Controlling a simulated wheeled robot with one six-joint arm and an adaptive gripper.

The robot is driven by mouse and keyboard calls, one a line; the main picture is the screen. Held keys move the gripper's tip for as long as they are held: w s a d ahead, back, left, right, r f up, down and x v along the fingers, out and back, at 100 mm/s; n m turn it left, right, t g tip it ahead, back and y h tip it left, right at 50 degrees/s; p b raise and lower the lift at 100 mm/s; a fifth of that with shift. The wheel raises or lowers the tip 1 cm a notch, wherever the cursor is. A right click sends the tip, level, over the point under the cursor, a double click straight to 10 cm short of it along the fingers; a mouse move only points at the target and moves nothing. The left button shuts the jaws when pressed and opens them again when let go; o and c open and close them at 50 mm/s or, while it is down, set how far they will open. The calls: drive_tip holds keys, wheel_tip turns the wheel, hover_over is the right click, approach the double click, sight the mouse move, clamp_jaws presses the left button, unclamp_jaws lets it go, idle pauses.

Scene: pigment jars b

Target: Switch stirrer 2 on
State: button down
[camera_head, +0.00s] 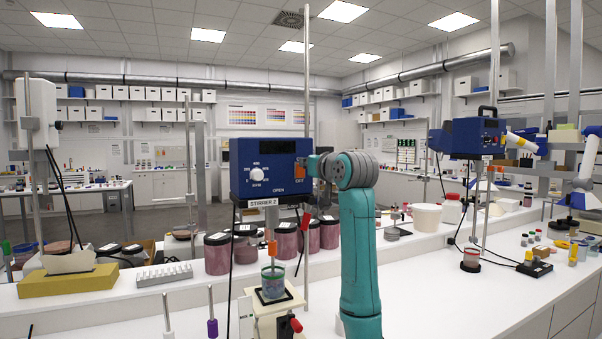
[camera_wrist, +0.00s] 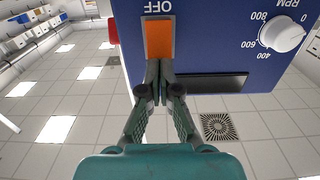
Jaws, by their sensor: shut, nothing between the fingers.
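Stirrer 2 (camera_head: 262,172) is a blue box with a white RPM knob (camera_head: 257,174), on a pole, with a "STIRRER 2" label below. In the wrist view its face (camera_wrist: 220,35) appears upside down, with an orange switch (camera_wrist: 159,38) beside the word "OFF" and a dark display strip (camera_wrist: 205,83). My gripper (camera_wrist: 158,68) is shut and empty, its fingertips at the switch's end away from "OFF". Whether they touch or press it I cannot tell. In the head view my wrist hides most of my gripper (camera_head: 307,166) at the box's right side.
A glass beaker (camera_head: 272,282) stands below the stirrer. Several dark-lidded pigment jars (camera_head: 217,253) stand behind it. A second blue stirrer (camera_head: 473,137) is on the right. A yellow block (camera_head: 68,280) lies at left.

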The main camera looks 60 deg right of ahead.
drive_tip(key=shift+w+d, duration=0.25)
drive_tip(key=shift+w, duration=0.2)
idle(0.3)
drive_tip(key=v, duration=1.6)
drive_tip(key=shift+f, duration=0.1)
idle(0.5)
